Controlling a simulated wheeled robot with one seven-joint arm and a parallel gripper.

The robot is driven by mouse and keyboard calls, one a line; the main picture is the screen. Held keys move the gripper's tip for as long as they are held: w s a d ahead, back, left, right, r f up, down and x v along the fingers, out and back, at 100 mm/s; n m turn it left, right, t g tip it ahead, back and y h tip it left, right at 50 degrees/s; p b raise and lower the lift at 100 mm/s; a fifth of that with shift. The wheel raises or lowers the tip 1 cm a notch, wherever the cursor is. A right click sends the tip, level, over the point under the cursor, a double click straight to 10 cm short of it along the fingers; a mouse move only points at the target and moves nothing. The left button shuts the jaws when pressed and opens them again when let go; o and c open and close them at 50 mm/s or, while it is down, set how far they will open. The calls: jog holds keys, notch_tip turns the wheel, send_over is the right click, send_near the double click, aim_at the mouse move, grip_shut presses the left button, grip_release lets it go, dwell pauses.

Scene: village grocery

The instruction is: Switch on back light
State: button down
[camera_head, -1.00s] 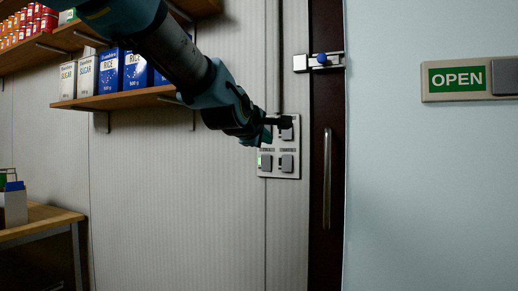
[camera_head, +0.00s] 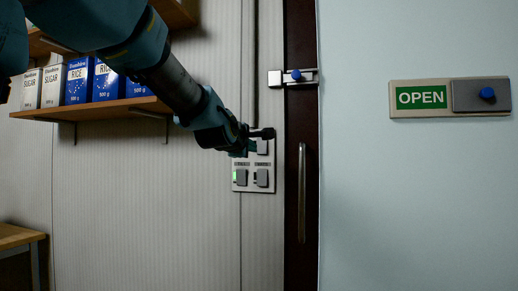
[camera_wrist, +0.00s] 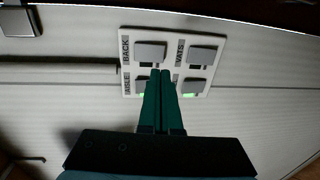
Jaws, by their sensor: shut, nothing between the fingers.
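A pale switch panel (camera_head: 254,188) with grey rocker switches is on the ribbed wall beside the dark door. It fills the upper middle of the wrist view (camera_wrist: 218,48). There, the switch beside the "BACK" label (camera_wrist: 150,51) is at its upper left. The lower switches are partly hidden by my fingers, and green lights glow at the panel's lower edge. In the head view a green light (camera_head: 235,176) shows at the lower-left switch. My gripper (camera_wrist: 161,73) is shut and empty, its tips in front of the panel, just below the "BACK" switch. I cannot tell whether they touch. My gripper (camera_head: 267,133) covers the panel's top in the head view.
A wooden shelf (camera_head: 110,108) with rice and sugar boxes is left of the panel, behind my arm. A dark door edge with a vertical handle (camera_head: 301,192) and a bolt (camera_head: 293,77) is close on the right. An "OPEN" sign (camera_head: 421,98) hangs farther right.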

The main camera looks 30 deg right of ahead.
aim_at(262, 153)
jog(key=p+x, duration=0.2)
jog(key=x, duration=0.5)
jog(key=shift+w+d, duration=0.2)
jog(key=shift+d, duration=0.1)
jog(key=shift+f, duration=0.1)
jog(key=shift+f, duration=0.1)
jog(key=b, duration=0.2)
jog(key=shift+w+d+f+b, duration=0.15)
jog(key=shift+w+f+b, duration=0.05)
jog(key=shift+f+b, duration=0.15)
jog(key=shift+r+p, duration=0.4)
jog(key=shift+p, duration=0.1)
jog(key=shift+s+f, duration=0.1)
